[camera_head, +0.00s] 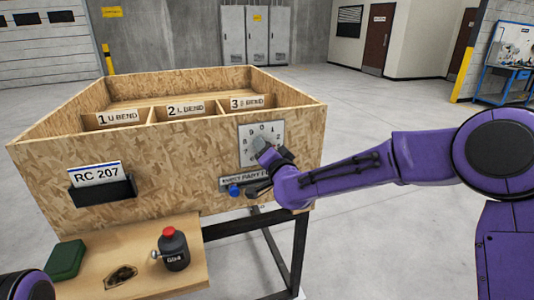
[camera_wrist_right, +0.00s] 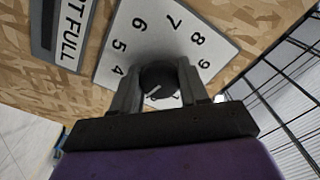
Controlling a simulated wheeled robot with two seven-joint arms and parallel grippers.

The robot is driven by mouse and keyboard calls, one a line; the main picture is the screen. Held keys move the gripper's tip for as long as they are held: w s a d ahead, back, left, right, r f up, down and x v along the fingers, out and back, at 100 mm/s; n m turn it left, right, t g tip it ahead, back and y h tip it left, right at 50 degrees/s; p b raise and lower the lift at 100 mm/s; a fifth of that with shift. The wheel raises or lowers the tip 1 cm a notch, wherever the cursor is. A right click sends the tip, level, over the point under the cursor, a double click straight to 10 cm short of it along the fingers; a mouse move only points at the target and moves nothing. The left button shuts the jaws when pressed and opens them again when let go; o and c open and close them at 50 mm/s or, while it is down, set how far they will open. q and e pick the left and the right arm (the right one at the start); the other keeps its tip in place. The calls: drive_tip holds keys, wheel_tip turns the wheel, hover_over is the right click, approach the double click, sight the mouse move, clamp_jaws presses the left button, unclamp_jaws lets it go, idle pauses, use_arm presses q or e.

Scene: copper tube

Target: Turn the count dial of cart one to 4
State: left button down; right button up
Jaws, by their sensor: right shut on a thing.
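The count dial plate (camera_head: 275,132) is white with black digits, on the wooden front wall of the cart (camera_head: 190,150). In the right wrist view the plate (camera_wrist_right: 137,27) shows digits 4 to 9, and the dark round knob (camera_wrist_right: 158,80) carries a white line. I cannot tell which digit the line points at. My right gripper (camera_head: 262,150) is at the dial, its two fingers (camera_wrist_right: 158,88) closed on opposite sides of the knob. The gripper hides part of the dial in the head view. My left gripper is out of view.
A label plate (camera_head: 232,182) and a blue knob (camera_head: 235,191) sit below the dial. An RC 207 card (camera_head: 96,173) is at the left. A bottle with a red cap (camera_head: 173,250) and a green box (camera_head: 65,260) stand on the lower shelf (camera_head: 187,285).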

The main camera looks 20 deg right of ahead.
drive_tip(key=m, duration=0.1)
drive_tip(key=m+b, duration=0.1)
drive_tip(key=m, duration=0.1)
drive_tip(key=m+b, duration=0.1)
drive_tip(key=shift+f+m, duration=0.3)
drive_tip(key=shift+r+m+b, duration=0.15)
drive_tip(key=shift+m+b, duration=0.55)
drive_tip(key=shift+m, duration=0.8)
drive_tip(key=o, duration=1.1)
drive_tip(key=shift+c, duration=0.2)
drive_tip(key=shift+s+r, duration=0.1)
drive_tip(key=s+b, duration=0.2)
drive_tip(key=s, duration=0.8)
drive_tip(key=shift+s+d+b, duration=0.15)
drive_tip(key=shift+b, duration=0.15)
